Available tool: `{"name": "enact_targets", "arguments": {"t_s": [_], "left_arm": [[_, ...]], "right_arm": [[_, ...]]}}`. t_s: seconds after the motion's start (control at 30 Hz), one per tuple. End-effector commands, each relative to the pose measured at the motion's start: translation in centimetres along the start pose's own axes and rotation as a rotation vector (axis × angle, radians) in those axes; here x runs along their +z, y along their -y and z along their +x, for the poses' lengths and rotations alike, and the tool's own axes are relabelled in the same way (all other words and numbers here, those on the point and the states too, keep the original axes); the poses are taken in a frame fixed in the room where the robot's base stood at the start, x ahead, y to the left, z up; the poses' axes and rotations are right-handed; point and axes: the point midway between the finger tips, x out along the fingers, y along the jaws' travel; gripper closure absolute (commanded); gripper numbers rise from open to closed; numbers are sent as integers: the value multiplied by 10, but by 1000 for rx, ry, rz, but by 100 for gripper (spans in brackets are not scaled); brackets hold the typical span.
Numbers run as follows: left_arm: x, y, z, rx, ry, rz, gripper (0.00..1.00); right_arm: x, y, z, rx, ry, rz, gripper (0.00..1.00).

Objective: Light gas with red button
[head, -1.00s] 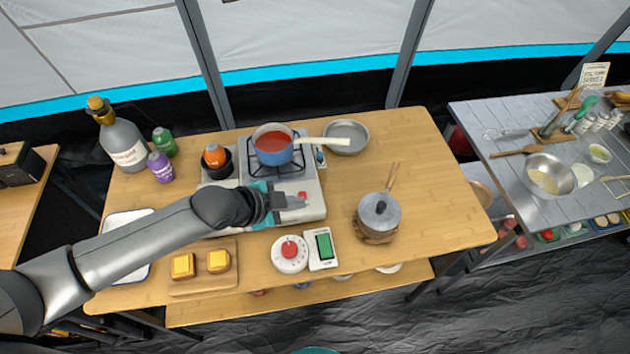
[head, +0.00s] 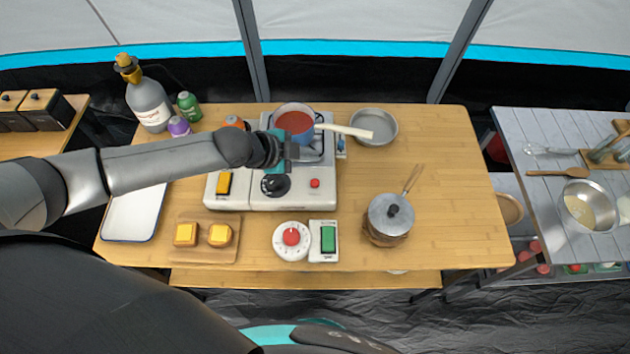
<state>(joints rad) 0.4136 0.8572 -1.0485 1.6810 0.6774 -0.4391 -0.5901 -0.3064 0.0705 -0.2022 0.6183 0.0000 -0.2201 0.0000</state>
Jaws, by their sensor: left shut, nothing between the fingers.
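The white gas stove (head: 258,203) stands on the wooden table. Its red button (head: 315,183) is on the front right of the top, uncovered. A black knob (head: 276,186) and a yellow switch (head: 224,183) sit to its left. A blue pot (head: 297,122) with red soup stands on the burner, its pale handle pointing right. My left gripper (head: 305,154) is shut and empty. It is above the stove, just in front of the pot, behind and slightly left of the red button and apart from it. My right gripper is not in view.
A lidded pot (head: 391,214) stands to the right and an empty pan (head: 373,127) behind it. In front of the stove are a white timer with red dial (head: 291,240) and a device with green panel (head: 326,240). The table's right side is clear.

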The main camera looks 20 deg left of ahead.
Motion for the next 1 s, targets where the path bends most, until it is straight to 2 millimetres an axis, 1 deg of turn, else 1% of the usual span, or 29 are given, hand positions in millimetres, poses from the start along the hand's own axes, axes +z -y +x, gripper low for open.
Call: {"name": "enact_targets", "arguments": {"t_s": [0.03, 0.3, 0.6, 0.8, 1.0], "left_arm": [[3, -3, 4, 1, 0, 0, 100], [17, -17, 23, 1, 0, 0, 100], [34, -35, 47, 1, 0, 0, 100], [41, -42, 57, 0, -1, 0, 100], [42, -42, 58, 0, 0, 0, 100]], "right_arm": [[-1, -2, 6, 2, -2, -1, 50], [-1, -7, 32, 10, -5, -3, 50], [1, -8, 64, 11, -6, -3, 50], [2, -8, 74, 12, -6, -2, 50], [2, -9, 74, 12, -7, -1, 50]]}}
